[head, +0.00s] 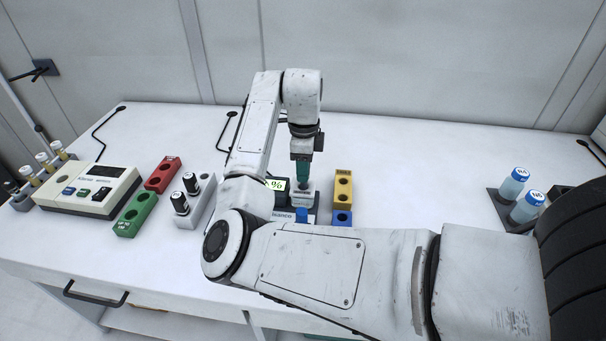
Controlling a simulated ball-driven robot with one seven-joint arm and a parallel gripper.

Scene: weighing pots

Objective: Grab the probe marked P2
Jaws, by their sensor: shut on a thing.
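My gripper (302,179) points down in the middle of the bench, its teal fingers shut on a small pale thing (303,196) beside the instrument with the lit display (275,184). I cannot read a marking on the held thing, and the fingers hide part of it. Two black-and-white cylinders (180,203) stand upright in a white rack (205,204) to the left of my arm. Their marks are too small to read, so I cannot tell which thing is P2.
Left are a red block (160,178), a green block (133,219) and a beige meter (92,189). A yellow block (343,189) and a blue block (342,218) stand just right of my gripper. Blue-capped bottles (514,184) stand far right. The bench (430,172) between is clear.

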